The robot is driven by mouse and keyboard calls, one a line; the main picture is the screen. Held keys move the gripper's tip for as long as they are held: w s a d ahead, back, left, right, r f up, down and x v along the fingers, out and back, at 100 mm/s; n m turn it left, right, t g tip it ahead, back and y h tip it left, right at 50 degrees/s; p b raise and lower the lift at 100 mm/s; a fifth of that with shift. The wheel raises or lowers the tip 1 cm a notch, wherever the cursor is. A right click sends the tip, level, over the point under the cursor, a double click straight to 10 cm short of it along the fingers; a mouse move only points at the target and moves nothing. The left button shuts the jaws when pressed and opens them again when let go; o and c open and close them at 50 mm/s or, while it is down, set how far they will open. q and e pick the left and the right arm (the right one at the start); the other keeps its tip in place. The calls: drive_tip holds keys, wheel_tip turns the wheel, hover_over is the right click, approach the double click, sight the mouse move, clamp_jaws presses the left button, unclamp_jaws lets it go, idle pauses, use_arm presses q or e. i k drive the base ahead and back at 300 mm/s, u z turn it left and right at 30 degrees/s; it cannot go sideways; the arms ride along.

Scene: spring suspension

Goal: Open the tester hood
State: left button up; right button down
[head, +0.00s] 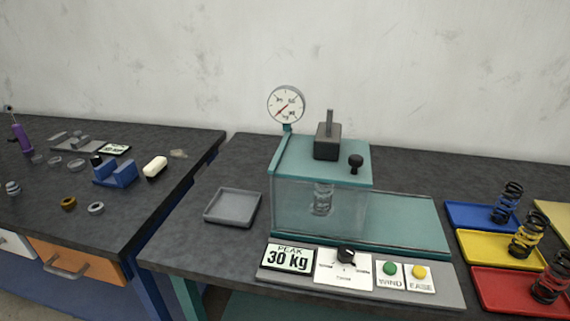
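The tester hood (298,207) is a clear box on the teal tester base (405,225). A teal top plate (300,153) lies over it, with a black knob (355,162) near its front right corner. A spring (322,197) stands inside, seen through the clear front wall. The hood looks closed around the spring. A dark block with an upright rod (328,140) sits on the top plate. A round dial gauge (286,105) stands on a post at the back left. Neither of my grippers is in the head view.
A grey tray (232,207) lies left of the tester. Blue (470,215), yellow (480,246) and red (500,290) trays with springs stand right. A cluttered second bench (100,225) is left.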

sight(318, 158)
drive_tip(key=z, duration=0.1)
drive_tip(key=k, duration=1.05)
drive_tip(key=u, duration=1.05)
drive_tip(key=i, duration=0.95)
drive_tip(key=z, duration=0.55)
drive_tip(key=i, duration=0.45)
drive_tip(key=z, duration=0.4)
